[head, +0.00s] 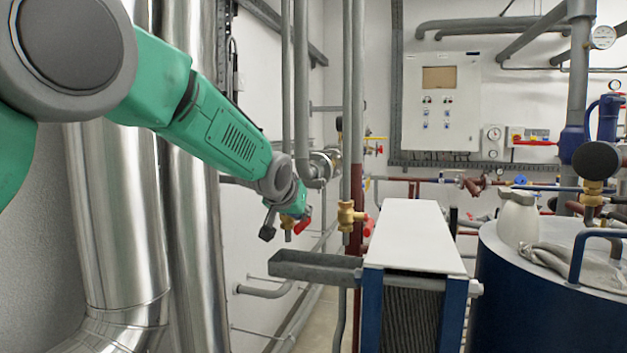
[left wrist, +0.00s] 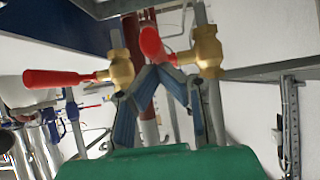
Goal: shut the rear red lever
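Two brass valves with red levers show. In the head view the rear valve (head: 287,222) is the smaller, left one, with its red lever (head: 302,226) tilted beside it. The front valve (head: 346,215) stands to its right, upright on a pipe. My left gripper (head: 285,222) is at the rear valve and partly covers it. In the left wrist view the gripper's blue-padded fingers (left wrist: 161,74) lean towards each other, with a narrow gap. One red lever (left wrist: 152,45) lies just beyond the tips; contact is unclear. Another red lever (left wrist: 55,78) points left. My right gripper is out of view.
A grey tray (head: 315,267) sticks out below the valves, beside the white-topped plate exchanger (head: 415,232). Silver pipes (head: 115,200) stand at the left. A blue tank (head: 545,290) fills the lower right. A control cabinet (head: 440,100) hangs on the back wall.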

